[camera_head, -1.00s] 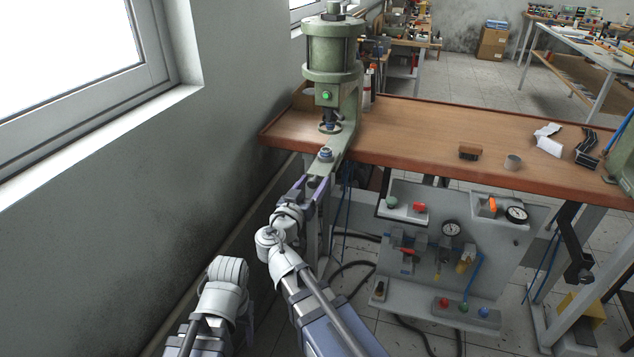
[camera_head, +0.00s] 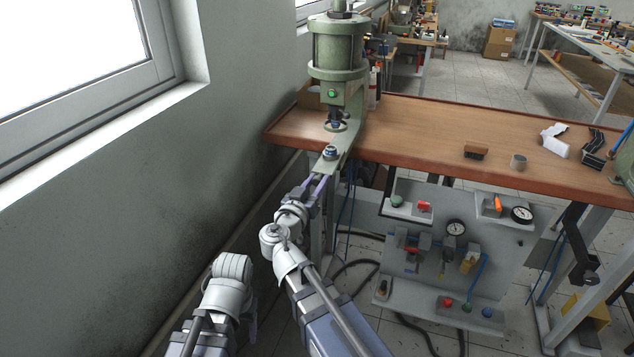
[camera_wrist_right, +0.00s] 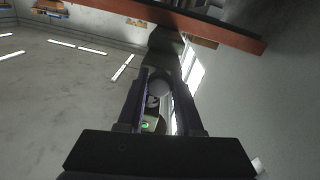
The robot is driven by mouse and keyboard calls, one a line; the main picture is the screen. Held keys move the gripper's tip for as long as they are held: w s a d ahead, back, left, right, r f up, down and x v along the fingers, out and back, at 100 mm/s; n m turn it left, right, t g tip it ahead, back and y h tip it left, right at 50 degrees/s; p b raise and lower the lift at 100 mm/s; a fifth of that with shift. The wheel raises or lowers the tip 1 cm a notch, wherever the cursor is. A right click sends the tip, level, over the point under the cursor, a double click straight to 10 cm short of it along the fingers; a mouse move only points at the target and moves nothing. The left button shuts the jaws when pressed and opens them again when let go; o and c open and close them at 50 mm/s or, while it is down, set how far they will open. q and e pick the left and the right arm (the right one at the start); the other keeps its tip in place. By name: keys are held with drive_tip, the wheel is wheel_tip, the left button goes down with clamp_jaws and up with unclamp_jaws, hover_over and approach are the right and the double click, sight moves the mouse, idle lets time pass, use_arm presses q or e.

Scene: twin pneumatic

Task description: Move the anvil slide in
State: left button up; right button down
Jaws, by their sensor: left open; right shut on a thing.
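The green pneumatic press (camera_head: 338,60) stands at the left end of the workbench, with a lit green button on its front. The anvil slide (camera_head: 326,165) is the green bar jutting forward from under the press over the bench's front edge, with a dark round piece (camera_head: 330,152) on top. My right gripper (camera_head: 321,180) is shut on the slide's near end, its purple fingers on either side. In the right wrist view its fingers (camera_wrist_right: 160,85) flank a round grey piece. My left gripper (camera_head: 252,322) hangs low at the left, away from the press, mostly hidden by its wrist.
A pneumatic panel (camera_head: 450,250) with gauges and hoses hangs below. The wall (camera_head: 230,150) is close on the left.

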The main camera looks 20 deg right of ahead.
sight(322, 171)
idle(0.8)
drive_tip(key=x, duration=0.4)
drive_tip(key=shift+w, duration=0.2)
drive_tip(key=shift+r, duration=0.1)
drive_tip(key=c, duration=0.6)
unclamp_jaws()
drive_tip(key=v, duration=0.8)
drive_tip(key=shift+s, duration=0.1)
drive_tip(key=shift+d, duration=0.1)
